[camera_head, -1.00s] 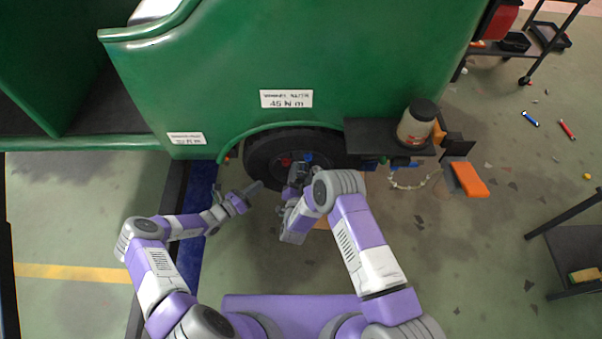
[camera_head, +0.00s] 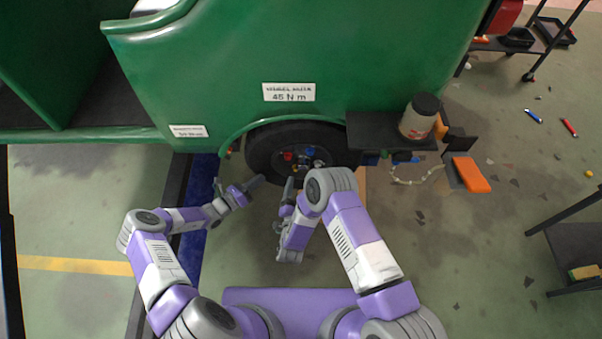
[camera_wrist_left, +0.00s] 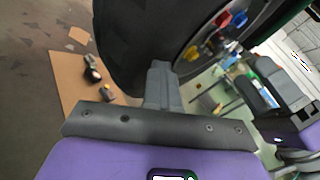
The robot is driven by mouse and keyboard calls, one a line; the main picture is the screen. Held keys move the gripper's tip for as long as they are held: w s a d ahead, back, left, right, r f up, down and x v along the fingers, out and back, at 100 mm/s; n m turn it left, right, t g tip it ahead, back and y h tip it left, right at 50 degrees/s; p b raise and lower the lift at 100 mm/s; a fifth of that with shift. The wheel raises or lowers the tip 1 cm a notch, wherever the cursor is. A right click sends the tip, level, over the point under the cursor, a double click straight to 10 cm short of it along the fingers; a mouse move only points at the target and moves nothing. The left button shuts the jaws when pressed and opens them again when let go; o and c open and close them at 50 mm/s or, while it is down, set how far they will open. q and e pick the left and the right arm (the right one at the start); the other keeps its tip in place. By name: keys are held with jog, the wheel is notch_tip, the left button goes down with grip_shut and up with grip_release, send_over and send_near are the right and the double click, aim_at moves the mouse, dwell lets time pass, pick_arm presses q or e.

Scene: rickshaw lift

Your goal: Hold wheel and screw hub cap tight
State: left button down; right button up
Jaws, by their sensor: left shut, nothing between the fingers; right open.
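The black wheel (camera_head: 262,152) sits under the green rickshaw's arch, with red and blue coloured pieces (camera_head: 288,155) at its hub. The wheel also shows in the left wrist view (camera_wrist_left: 140,45), with red, blue and yellow pieces (camera_wrist_left: 221,20) on its hub. I cannot tell which piece is the hub cap. My left gripper (camera_head: 254,182) is shut and empty, just left of the wheel's lower edge; its fingers show in the left wrist view (camera_wrist_left: 160,80) in front of the tyre. My right gripper (camera_head: 288,188) is open, below the wheel and apart from the hub.
The green rickshaw body (camera_head: 200,75) hangs over the wheel. A black shelf (camera_head: 365,132) with a jar (camera_head: 418,117) juts out right of the wheel. An orange block (camera_head: 471,175) is further right. Cardboard (camera_wrist_left: 68,75) with small items lies on the floor.

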pick_arm(q)
jog(key=shift+w+r, duration=0.4)
jog(key=shift+w, duration=0.05)
pick_arm(e)
jog(key=shift+s+a, duration=0.15)
jog(key=shift+s, duration=0.9)
jog(key=shift+s+a, duration=0.15)
jog(key=shift+s, duration=0.9)
pick_arm(q)
jog(key=shift+s, duration=0.1)
jog(key=shift+s+f+p, duration=0.1)
jog(key=shift+s+p, duration=0.6)
jog(key=shift+s, duration=0.15)
jog(key=s+p, duration=0.2)
jog(key=s, duration=0.4)
jog(key=shift+s+f+p, duration=0.2)
jog(key=shift+s+p, duration=0.1)
jog(key=shift+p, duration=0.1)
pick_arm(e)
jog(key=shift+w+r, duration=0.1)
jog(key=shift+r, duration=1.95)
pick_arm(q)
jog(key=shift+a, duration=0.1)
